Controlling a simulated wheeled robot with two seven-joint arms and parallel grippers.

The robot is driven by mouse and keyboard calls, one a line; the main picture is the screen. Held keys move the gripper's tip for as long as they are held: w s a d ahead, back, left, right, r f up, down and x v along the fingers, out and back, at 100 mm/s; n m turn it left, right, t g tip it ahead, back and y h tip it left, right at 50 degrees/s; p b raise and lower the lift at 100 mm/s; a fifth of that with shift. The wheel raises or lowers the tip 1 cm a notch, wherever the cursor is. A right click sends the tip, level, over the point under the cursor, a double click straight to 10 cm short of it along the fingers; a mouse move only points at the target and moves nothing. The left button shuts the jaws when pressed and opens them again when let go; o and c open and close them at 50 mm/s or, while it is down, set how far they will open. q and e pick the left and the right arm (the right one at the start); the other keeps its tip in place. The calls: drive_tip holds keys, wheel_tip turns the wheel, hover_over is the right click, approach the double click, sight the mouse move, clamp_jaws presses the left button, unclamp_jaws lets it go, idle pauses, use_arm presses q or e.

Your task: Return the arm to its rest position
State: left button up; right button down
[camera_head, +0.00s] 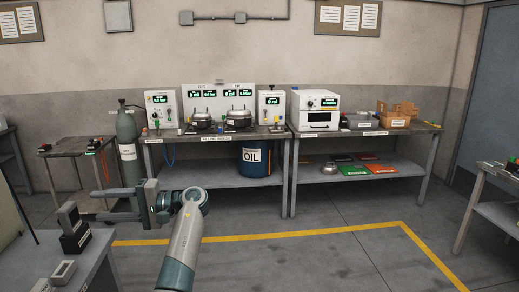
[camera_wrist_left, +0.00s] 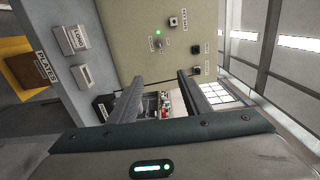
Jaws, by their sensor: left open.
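My left arm (camera_head: 184,240) reaches up from the bottom of the head view and bends left at the wrist. My left gripper (camera_head: 97,205) points left, its two fingers apart with nothing between them. It is in the air near the corner of the grey table at the lower left. In the left wrist view, the left gripper (camera_wrist_left: 159,78) also shows open and empty, facing a beige panel (camera_wrist_left: 135,35) with a green light and several knobs. It appears apart from the panel. My right gripper is in neither view.
A grey table (camera_head: 98,262) at lower left carries dark and grey blocks. A gas cylinder (camera_head: 128,150) stands behind the gripper. Workbenches (camera_head: 225,180) with instruments and an oil drum (camera_head: 255,160) line the back wall. The floor inside the yellow line (camera_head: 320,231) is clear.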

use_arm(q)
drive_tip(key=w+d+f+m+t+h, duration=0.15)
drive_tip(key=f+m+t, duration=0.25)
drive_tip(key=f, duration=1)
drive_tip(key=w+d+f+m+t+h, duration=0.1)
drive_tip(key=w+f+m+t+h, duration=0.2)
drive_tip(key=f, duration=1.2)
drive_tip(key=s+d+f+m+t+h, duration=0.1)
drive_tip(key=s+d+f+h, duration=0.25)
drive_tip(key=f, duration=0.85)
drive_tip(key=s+d+f+m+h, duration=0.2)
drive_tip(key=s+f, duration=0.3)
drive_tip(key=f, duration=0.7)
drive_tip(key=s+d+f+n+h, duration=0.1)
drive_tip(key=s+d+f+h, duration=0.25)
drive_tip(key=s+f, duration=0.7)
drive_tip(key=s+d+f+n+h, duration=0.1)
drive_tip(key=s+d+f+h, duration=0.3)
drive_tip(key=s+f, duration=0.7)
drive_tip(key=s+d+f+n+h, duration=0.1)
drive_tip(key=s+d+f+n, duration=0.1)
drive_tip(key=s, duration=1)
drive_tip(key=s+d+f+n+g, duration=0.1)
drive_tip(key=s+d+f+n, duration=0.1)
drive_tip(key=s, duration=1)
drive_tip(key=shift+d+f+h, duration=0.35)
drive_tip(key=shift+d+f, duration=0.55)
drive_tip(key=shift+f, duration=0.05)
